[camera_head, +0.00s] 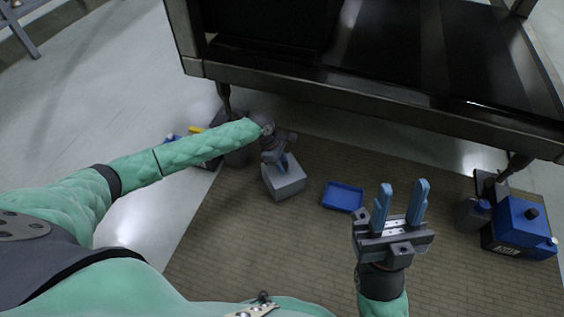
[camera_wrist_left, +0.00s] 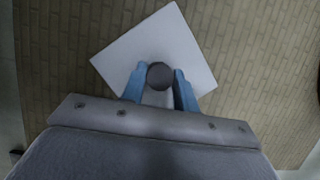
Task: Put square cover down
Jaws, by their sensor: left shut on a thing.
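The square cover (camera_head: 284,186) is a light grey, box-like piece, seen below my left gripper in the head view. In the left wrist view the cover (camera_wrist_left: 178,42) shows as a pale square with a dark round knob (camera_wrist_left: 160,75) on it. My left gripper (camera_head: 281,163) has its blue fingers shut on either side of the knob, and they hide part of the cover. I cannot tell whether the cover touches the floor. My right gripper (camera_head: 399,208) is open and empty, fingers pointing up, in the lower right of the head view.
A shallow blue tray (camera_head: 343,197) lies on the brown tiled floor mat (camera_head: 300,240) right of the cover. A dark table (camera_head: 380,110) stands behind. Blue boxes (camera_head: 522,222) and a dark bottle (camera_head: 470,215) stand at the right.

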